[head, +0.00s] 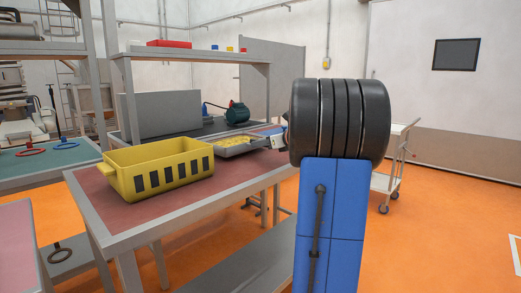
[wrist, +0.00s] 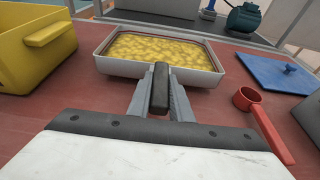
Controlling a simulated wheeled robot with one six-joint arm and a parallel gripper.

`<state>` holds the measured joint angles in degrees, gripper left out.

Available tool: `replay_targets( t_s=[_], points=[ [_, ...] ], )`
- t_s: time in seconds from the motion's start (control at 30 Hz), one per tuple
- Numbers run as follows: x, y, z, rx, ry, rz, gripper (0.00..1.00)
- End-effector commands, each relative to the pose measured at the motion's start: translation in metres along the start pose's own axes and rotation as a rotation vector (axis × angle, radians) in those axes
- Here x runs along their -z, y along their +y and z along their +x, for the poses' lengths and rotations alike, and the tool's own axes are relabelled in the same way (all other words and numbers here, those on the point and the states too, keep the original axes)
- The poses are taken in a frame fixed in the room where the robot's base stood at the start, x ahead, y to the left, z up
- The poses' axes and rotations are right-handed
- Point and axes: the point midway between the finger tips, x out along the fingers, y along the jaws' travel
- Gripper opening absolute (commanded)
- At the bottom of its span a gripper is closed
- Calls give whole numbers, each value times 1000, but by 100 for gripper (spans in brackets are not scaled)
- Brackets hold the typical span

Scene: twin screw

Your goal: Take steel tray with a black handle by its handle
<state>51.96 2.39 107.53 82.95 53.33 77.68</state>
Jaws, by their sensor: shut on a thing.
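The steel tray (wrist: 209,66) with its black handle (wrist: 159,88) is in the wrist view, filled with a yellow, lumpy content. My gripper (wrist: 160,98) is shut on the handle, one finger on each side of it. The tray sits level at or just above the red table top; I cannot tell if it touches. In the head view the tray (head: 228,153) shows at the right part of the table, and my arm hides most of the gripper and handle.
A yellow crate (head: 158,168) stands left of the tray on the table (head: 110,213). In the wrist view a red cup with a long handle (wrist: 249,99) and a blue lid (wrist: 276,72) lie to the right. A green motor-like object (head: 237,113) stands behind.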

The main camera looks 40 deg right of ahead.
Motion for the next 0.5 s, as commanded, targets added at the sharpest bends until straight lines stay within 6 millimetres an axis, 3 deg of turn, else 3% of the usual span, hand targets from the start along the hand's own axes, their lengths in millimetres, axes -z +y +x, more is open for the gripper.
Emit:
replay_targets(
  t_s=[0.5],
  points=[
    [-13, 0, -4, 0, -3, -1, 0]
  ],
)
